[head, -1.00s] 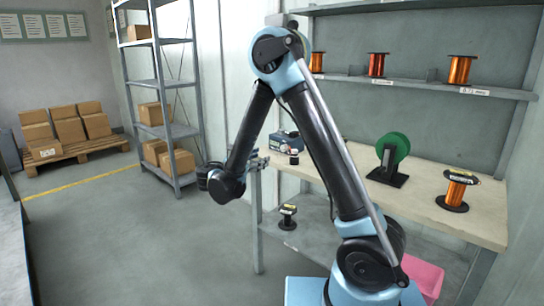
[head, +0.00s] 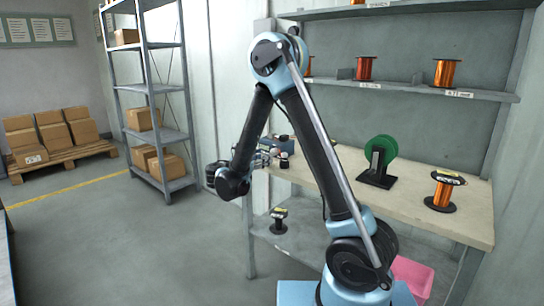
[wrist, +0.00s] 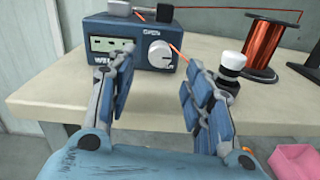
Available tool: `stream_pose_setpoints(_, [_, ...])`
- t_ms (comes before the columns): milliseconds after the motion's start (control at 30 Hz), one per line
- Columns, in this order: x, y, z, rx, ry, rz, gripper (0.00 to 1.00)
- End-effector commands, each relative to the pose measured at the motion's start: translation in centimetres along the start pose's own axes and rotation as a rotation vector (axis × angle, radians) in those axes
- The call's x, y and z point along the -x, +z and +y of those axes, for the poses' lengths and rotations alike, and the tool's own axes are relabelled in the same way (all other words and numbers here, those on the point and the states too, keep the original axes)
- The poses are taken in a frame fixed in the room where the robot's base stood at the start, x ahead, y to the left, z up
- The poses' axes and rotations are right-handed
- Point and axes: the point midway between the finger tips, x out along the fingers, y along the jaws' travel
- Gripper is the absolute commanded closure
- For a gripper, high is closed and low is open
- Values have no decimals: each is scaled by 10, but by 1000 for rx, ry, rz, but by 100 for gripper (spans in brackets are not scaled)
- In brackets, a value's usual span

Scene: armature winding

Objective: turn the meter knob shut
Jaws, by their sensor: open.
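The meter (wrist: 112,48) is a dark blue box with a pale display, standing on the bench and facing me in the wrist view. Its white round knob (wrist: 160,54) is on the front face, right of the display. My gripper (wrist: 160,90) is open and empty, with its two fingers apart in front of the meter. The knob shows in the gap between the fingers, apart from both. The left finger covers part of the meter's front. In the head view the meter (head: 275,143) is small and partly hidden by my arm.
A black-and-white capped item (wrist: 232,68) stands right of the meter, close to my right finger. A copper wire spool (wrist: 268,45) is behind it. On the bench (head: 415,205) are a green spool (head: 381,150) and another copper spool (head: 444,190).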

Motion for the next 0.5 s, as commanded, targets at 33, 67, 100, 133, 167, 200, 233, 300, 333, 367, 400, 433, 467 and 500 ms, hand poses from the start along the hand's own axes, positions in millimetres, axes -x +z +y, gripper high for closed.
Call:
stream_pose_setpoints(33, [-10, 0, -1, 0, -3, 0, 53])
stream_pose_setpoints(67, [-15, 0, -1, 0, -4, 0, 53])
stream_pose_setpoints(100, [-21, 0, -1, 0, -3, 0, 53])
stream_pose_setpoints(133, [-26, 0, -1, 0, -3, 0, 53])
stream_pose_setpoints(167, [-31, 0, -1, 0, -3, 0, 53])
stream_pose_setpoints(200, [-36, 0, -1, 0, -3, 0, 53])
stream_pose_setpoints(233, [-40, 0, 0, 0, -2, 0, 53])
stream_pose_setpoints(300, [-48, 0, 0, 0, -2, 0, 53])
stream_pose_setpoints(333, [-51, 0, 0, 0, -2, 0, 53])
stream_pose_setpoints(367, [-54, 0, 0, 0, -1, 0, 53])
stream_pose_setpoints(400, [-56, 0, 0, 0, -1, 0, 53])
stream_pose_setpoints(433, [-58, 0, 0, 0, -1, 0, 53])
stream_pose_setpoints(467, [-60, 0, 0, 0, -1, 0, 53])
stream_pose_setpoints(500, [-62, 0, 0, 0, -1, 0, 53])
